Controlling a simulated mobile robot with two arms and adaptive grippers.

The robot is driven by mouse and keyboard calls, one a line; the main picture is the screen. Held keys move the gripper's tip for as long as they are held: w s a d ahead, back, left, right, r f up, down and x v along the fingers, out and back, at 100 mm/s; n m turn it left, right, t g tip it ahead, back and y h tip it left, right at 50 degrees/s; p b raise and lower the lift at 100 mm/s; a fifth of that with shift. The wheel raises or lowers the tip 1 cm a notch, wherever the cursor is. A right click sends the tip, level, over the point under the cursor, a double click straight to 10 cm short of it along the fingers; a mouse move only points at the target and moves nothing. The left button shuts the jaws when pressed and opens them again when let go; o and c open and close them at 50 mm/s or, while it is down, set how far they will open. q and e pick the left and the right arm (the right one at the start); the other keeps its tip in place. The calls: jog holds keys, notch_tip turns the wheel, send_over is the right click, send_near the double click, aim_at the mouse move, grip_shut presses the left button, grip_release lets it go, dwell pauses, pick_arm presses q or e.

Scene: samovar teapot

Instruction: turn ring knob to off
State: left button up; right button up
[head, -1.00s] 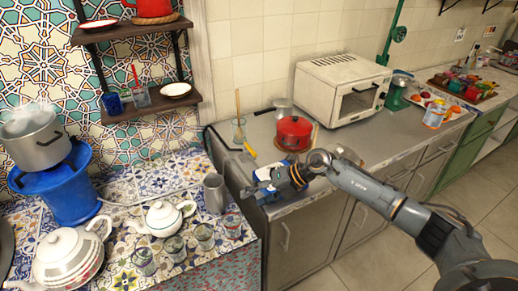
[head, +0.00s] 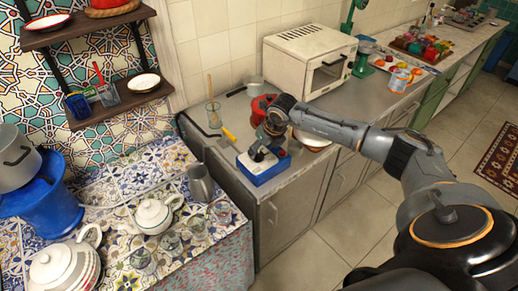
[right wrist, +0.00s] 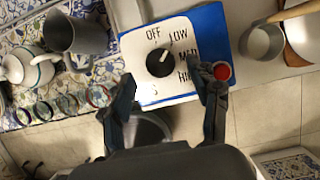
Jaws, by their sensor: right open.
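The black ring knob (right wrist: 160,63) sits on a white dial panel (right wrist: 130,50) with a blue border, marked OFF, LOW, MED and a partly hidden HIGH. Its white pointer mark tilts up and right, toward LOW. A red round button (right wrist: 222,71) is at the panel's right. In the head view the blue-edged box (head: 266,176) is at the counter's front left corner, with its knob hidden by my gripper. My right gripper (right wrist: 163,84) is open; its fingers are either side of and just below the knob in the wrist view. It also shows over the box (head: 258,152). My left gripper is out of view.
A red pot (head: 262,106) and a plate (head: 312,140) are behind and beside my right arm. A grey pitcher (head: 200,183), teapot (head: 153,214) and several glasses stand on the tiled table left. A glass with a spoon (head: 214,116) stands behind.

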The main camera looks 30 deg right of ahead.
aim_at(258, 154)
jog(key=shift+x, duration=1.75)
jog(key=c, duration=1.2)
